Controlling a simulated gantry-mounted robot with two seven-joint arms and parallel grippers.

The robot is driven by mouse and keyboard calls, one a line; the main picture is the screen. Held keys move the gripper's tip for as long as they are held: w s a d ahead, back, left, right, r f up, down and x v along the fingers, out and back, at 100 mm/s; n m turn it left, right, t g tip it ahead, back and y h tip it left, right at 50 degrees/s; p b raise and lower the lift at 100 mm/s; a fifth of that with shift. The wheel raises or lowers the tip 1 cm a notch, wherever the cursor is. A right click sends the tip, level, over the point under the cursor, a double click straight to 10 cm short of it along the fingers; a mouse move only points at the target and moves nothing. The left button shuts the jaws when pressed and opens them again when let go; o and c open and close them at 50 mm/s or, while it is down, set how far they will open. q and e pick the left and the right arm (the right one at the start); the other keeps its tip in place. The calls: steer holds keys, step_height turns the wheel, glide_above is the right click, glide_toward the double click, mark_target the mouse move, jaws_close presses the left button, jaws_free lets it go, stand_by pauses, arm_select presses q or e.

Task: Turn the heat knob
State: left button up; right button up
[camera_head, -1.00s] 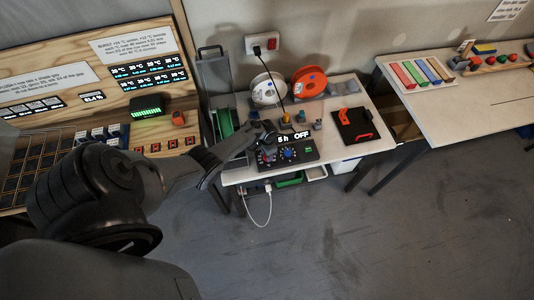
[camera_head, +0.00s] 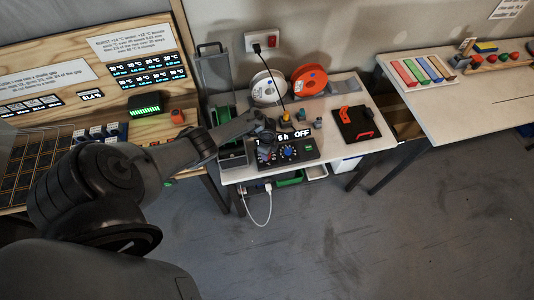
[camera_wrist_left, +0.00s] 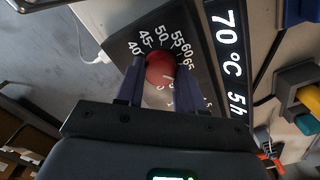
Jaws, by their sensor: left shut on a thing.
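The heat knob is a red round knob (camera_wrist_left: 160,68) on a dark control panel (camera_head: 298,159), inside a dial marked 40 to 65 and beyond. A pale pointer mark shows on the knob. The panel's lit display (camera_wrist_left: 228,52) reads 70 °C in the left wrist view. My left gripper (camera_wrist_left: 160,82) is shut on the red knob, with one finger on each side of it. In the head view my left gripper (camera_head: 266,138) is over the left part of the panel and covers part of the display. A blue knob (camera_head: 289,152) sits to the right. My right gripper is not in view.
Two spools, white (camera_head: 268,88) and orange (camera_head: 309,80), stand behind the panel. Small coloured parts (camera_head: 301,116) and a dark plate with red pieces (camera_head: 356,125) share the table. A black cable hangs from the wall socket (camera_head: 262,42). A white cable hangs at the front.

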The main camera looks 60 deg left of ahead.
arm_select(q)
steer(key=m+b, duration=0.1)
steer(key=m, duration=0.3)
steer(key=shift+f+b, duration=0.1)
steer(key=shift+b, duration=0.25)
steer(key=shift+m+b, duration=0.7)
steer(key=shift+m, duration=1.2)
steer(key=o, duration=1)
steer(key=shift+o, duration=0.2)
steer(key=shift+r, duration=0.2)
step_height(320, 180, up, 11)
steer(key=p, duration=0.2)
steer(key=shift+f, duration=0.15)
